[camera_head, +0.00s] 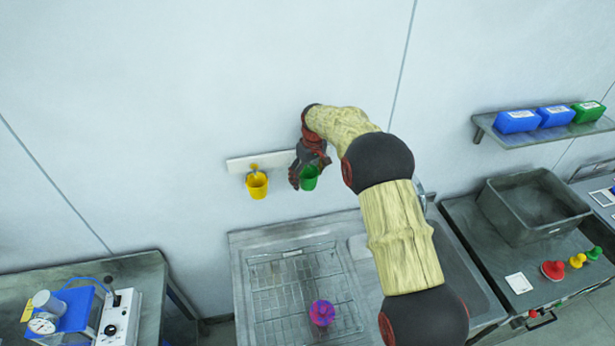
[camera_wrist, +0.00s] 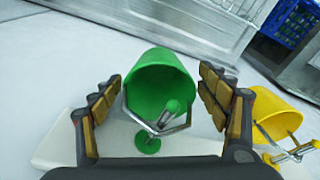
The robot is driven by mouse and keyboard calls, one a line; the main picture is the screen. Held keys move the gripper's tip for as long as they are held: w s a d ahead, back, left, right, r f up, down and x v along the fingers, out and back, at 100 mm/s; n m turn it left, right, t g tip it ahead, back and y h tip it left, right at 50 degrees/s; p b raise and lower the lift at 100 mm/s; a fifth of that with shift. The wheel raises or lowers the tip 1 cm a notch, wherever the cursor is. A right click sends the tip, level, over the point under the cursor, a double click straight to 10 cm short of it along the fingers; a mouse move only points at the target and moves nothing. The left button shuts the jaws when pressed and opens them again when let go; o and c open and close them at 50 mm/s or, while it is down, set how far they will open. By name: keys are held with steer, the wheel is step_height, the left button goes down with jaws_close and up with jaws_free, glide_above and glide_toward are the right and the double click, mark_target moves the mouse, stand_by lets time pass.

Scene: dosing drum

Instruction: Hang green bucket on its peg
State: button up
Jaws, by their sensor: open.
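The green bucket (camera_head: 310,178) is at the white wall rail (camera_head: 238,165), to the right of the yellow bucket. In the wrist view the green bucket (camera_wrist: 160,88) shows its open mouth between my two fingers. Its wire handle crosses the green-tipped peg (camera_wrist: 172,107) and appears to rest on it. The peg's round green base (camera_wrist: 147,142) sits on the rail. My gripper (camera_wrist: 160,80) is open, with one finger on each side of the bucket and visible gaps to it. In the head view my gripper (camera_head: 308,164) partly hides the bucket.
The yellow bucket (camera_head: 257,185) hangs from its own peg close beside my gripper. Below is a steel sink unit with a wire rack (camera_head: 285,285) and a pink-purple object (camera_head: 322,312). A wall shelf (camera_head: 550,130) with blue and green boxes is at the right.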

step_height(320, 180, up, 12)
steer(key=s+d, duration=0.1)
steer(key=shift+s, duration=0.2)
steer(key=s+d+f+m+b, duration=0.25)
steer(key=s+b, duration=0.25)
steer(key=s, duration=0.6)
steer(key=s+d+f+m+b, duration=0.15)
steer(key=s+d+b, duration=0.25)
steer(key=s, duration=0.6)
steer(key=s+d+f+m+b, duration=0.1)
steer(key=s+d+f+b, duration=0.3)
steer(key=s, duration=0.7)
steer(key=s+d+f+m+t+b, duration=0.1)
steer(key=s+f+b, duration=0.3)
steer(key=s+b, duration=0.4)
steer(key=s+d+f+t+h+b, duration=0.1)
steer(key=s+d+f+t+b, duration=0.2)
steer(key=s+f+b, duration=0.2)
steer(key=s+b, duration=0.3)
steer(key=b, duration=0.1)
steer(key=shift+s+d+f+m, duration=0.25)
steer(key=shift+d+f+m, duration=0.05)
steer(key=shift+d+m, duration=0.1)
